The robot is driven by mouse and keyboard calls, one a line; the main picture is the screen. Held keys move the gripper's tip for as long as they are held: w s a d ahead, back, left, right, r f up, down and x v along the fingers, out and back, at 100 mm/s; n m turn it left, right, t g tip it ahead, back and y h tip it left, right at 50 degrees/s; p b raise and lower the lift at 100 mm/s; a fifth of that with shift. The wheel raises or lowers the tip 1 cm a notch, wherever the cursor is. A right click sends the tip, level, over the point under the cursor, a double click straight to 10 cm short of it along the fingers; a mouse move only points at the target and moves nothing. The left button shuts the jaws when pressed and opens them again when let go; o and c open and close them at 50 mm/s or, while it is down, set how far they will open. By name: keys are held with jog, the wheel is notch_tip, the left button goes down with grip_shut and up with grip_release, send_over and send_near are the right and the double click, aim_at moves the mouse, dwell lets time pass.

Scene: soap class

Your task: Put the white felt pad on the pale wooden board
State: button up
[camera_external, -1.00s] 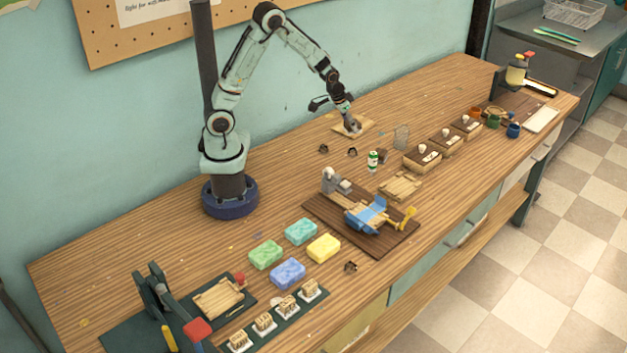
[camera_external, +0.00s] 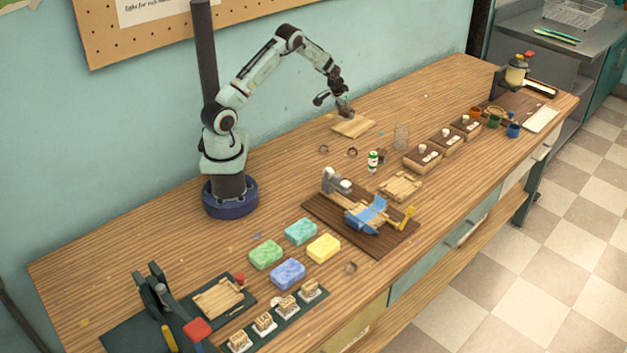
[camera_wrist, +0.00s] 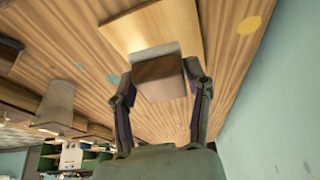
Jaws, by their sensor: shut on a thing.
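My gripper (camera_external: 345,113) is at the far part of the workbench, above the pale wooden board (camera_external: 353,129). In the wrist view my gripper (camera_wrist: 162,85) has both fingers closed on a squarish piece that I take for the white felt pad (camera_wrist: 155,53). Its upper edge looks pale grey and its near face looks brown, perhaps in shade. The pale wooden board shows just beyond it in the wrist view (camera_wrist: 130,31). The pad seems held slightly above the board; the exact gap cannot be told. In the external view the pad is too small to make out clearly.
Several wooden boxes with white items (camera_external: 444,143) follow in a row. Coloured soap bars (camera_external: 287,272) lie nearer. The bench left of the board is mostly free.

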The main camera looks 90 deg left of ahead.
aim_at(347, 128)
jog(key=shift+w+a+f, duration=0.4)
jog(key=shift+a+f, duration=0.05)
jog(key=shift+f, duration=0.25)
jog(key=shift+w+a+f, duration=0.15)
jog(key=shift+f, duration=1.6)
jog(key=o, duration=1.1)
jog(key=shift+f, duration=0.1)
jog(key=shift+o, duration=0.2)
